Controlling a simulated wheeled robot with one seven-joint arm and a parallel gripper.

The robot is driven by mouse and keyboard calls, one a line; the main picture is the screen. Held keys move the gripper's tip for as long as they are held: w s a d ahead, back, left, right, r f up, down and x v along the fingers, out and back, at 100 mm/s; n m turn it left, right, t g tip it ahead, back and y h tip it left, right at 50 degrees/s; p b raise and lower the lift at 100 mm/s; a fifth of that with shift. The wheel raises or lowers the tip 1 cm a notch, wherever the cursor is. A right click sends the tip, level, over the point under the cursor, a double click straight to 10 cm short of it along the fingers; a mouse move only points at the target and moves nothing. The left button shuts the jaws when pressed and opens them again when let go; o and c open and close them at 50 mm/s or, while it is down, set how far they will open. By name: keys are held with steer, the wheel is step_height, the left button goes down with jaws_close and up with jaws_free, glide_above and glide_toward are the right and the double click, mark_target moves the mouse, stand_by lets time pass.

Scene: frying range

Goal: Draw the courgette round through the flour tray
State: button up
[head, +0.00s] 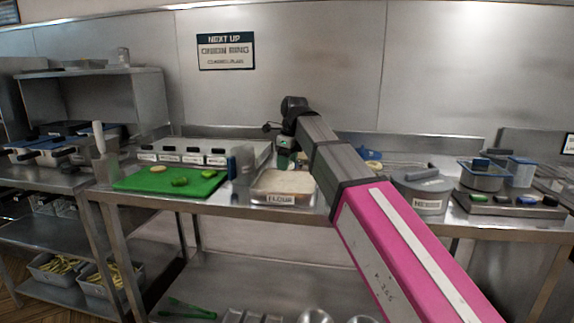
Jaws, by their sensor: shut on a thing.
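The flour tray (262,196), a shallow metal tray labelled "FLOUR" on its front, stands on the steel counter in the middle of the head view. Pale flour (285,181) covers its bottom. My gripper (286,163) is above the back part of the tray, pointing down, and is shut on a courgette round. The round is too small and too covered by the gripper to make out, and I cannot tell whether it touches the flour. Green courgette pieces (208,173) lie on the green board (140,182) to the left.
A row of labelled containers (192,159) stands behind the board. A grey upright container (242,163) stands close to the tray's left side. A round lidded pot (422,192) and a control panel (505,204) are to the right. A lower shelf holds green tongs (188,308).

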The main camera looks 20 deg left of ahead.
steer(key=shift+r, duration=0.1)
steer(key=shift+r, duration=1.4)
